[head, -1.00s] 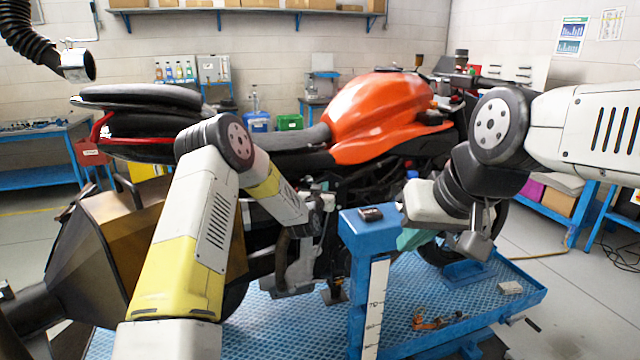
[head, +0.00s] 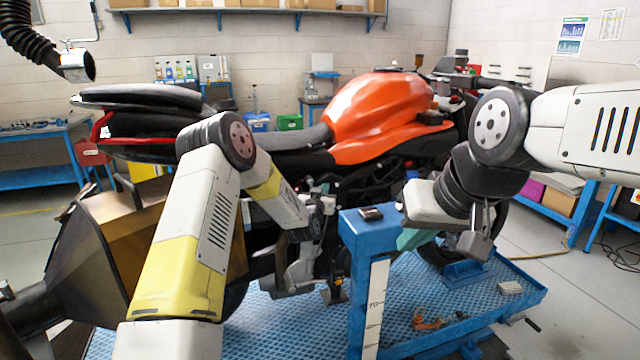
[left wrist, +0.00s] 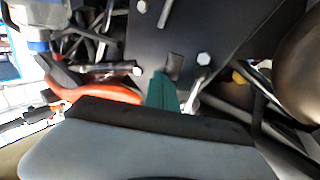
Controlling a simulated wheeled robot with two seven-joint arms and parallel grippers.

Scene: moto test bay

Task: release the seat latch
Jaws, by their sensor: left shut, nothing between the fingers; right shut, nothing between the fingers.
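The motorcycle (head: 378,115) with an orange tank stands on the blue platform. My left gripper (head: 322,208) is low beside its frame in the head view; its fingertips are hard to make out there. In the left wrist view its teal fingers (left wrist: 162,90) are shut and empty, pointing at a black bolted plate (left wrist: 205,35). A small grey tab (left wrist: 175,65) shows close to the fingertips; I cannot tell whether they touch, or whether it is the seat latch. The seat (head: 275,138) is above.
A blue post (head: 360,270) with a white scale stands between my grippers, a small dark item (head: 370,214) on its top. The platform (head: 440,285) carries an orange tool (head: 428,322) and a pale block (head: 510,287). A workbench (head: 40,150) stands at the left wall.

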